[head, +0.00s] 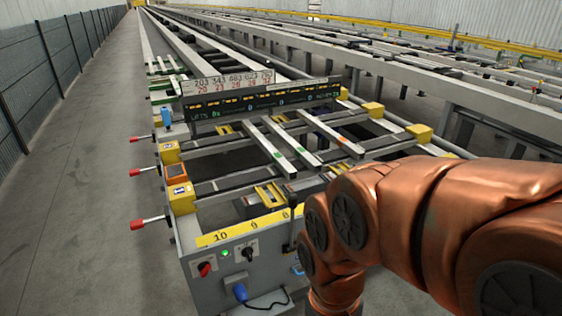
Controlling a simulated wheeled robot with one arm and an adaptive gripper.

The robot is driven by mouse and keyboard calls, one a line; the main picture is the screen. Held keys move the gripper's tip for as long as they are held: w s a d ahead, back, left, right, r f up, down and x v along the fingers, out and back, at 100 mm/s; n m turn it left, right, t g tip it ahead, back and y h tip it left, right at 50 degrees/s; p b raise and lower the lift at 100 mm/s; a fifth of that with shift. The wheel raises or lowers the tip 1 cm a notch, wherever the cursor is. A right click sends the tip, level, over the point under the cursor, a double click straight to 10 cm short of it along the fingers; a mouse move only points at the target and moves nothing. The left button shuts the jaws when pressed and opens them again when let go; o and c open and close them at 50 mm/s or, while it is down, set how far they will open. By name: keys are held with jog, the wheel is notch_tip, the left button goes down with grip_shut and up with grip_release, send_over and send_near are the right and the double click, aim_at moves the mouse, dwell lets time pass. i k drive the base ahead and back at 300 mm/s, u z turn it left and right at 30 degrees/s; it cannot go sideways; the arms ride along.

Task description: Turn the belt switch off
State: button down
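The grey control box (222,286) stands at the near end of the runout table. On its front are a red rotary knob (205,269), a lit green lamp (224,253) and a black rotary switch (248,252) on a pale plate. I cannot read their labels, so I cannot tell which is the belt switch. The knob positions are too small to read surely. My copper-coloured arm comes in from the right and bends down to the right of the box. My gripper is not visible; the arm runs out of the bottom edge.
A blue plug (240,292) with a black cable hangs on the box below the switches. Red-handled levers (150,221) stick out on the table's left side. Aluminium profiles (287,147) lie across the table. The floor (85,200) on the left is clear.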

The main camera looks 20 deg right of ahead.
aim_at(205, 268)
jog(key=z, duration=1.1)
jog(key=k, duration=1.4)
jog(key=u, duration=1.85)
jog(key=i, duration=1)
jog(key=u, duration=0.05)
